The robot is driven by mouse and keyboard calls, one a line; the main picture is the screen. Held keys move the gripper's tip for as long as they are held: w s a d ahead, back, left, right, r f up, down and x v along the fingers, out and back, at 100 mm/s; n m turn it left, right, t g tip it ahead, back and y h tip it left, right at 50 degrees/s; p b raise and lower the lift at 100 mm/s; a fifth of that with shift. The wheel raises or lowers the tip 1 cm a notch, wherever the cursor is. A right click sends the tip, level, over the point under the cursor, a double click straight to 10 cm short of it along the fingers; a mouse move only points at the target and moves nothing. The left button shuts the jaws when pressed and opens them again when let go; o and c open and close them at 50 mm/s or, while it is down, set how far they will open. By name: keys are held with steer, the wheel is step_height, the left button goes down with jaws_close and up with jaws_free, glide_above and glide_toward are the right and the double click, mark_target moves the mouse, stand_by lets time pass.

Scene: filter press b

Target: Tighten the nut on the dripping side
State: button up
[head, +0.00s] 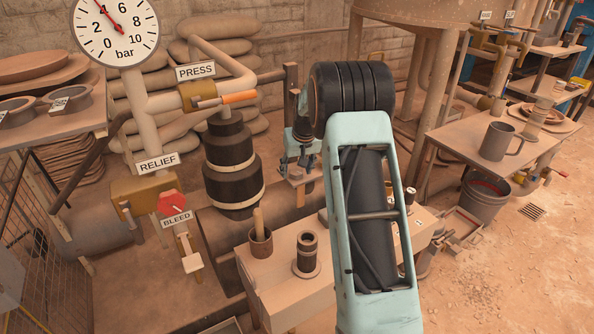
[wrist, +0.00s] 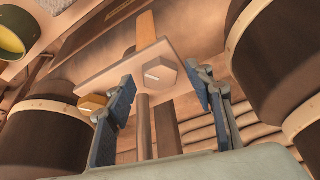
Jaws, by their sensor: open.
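A grey hex nut (wrist: 160,77) sits on a flat tan plate (wrist: 112,72) in the wrist view. My gripper (wrist: 160,74) is open, with one blue finger on each side of the nut; I cannot tell whether either finger touches it. A brass-coloured nut or fitting (wrist: 92,103) shows at the plate's left end, partly behind the left finger. In the head view my gripper (head: 300,160) points down at the plate (head: 297,179), and the nut there is too small to make out. I cannot make out a drip.
Dark banded cylinders stand left (wrist: 42,120) and right (wrist: 262,65) of my gripper in the wrist view. A bench (head: 285,290) with a cup (head: 261,240), PRESS and RELIEF valves and a pressure gauge (head: 117,27) are near. My arm hides the middle of the head view.

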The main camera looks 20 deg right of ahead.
steer(key=c, duration=1.2)
steer(key=shift+o, duration=0.2)
steer(key=shift+r, duration=0.1)
steer(key=m+p, duration=0.1)
steer(key=m+h+p, duration=0.1)
steer(key=shift+a+m, duration=0.2)
steer(key=shift+m, duration=0.1)
steer(key=shift+a+m+g+h+p, duration=0.1)
steer(key=shift+m+g+h+p, duration=0.45)
steer(key=shift+m+p, duration=1.05)
steer(key=shift+m, duration=0.3)
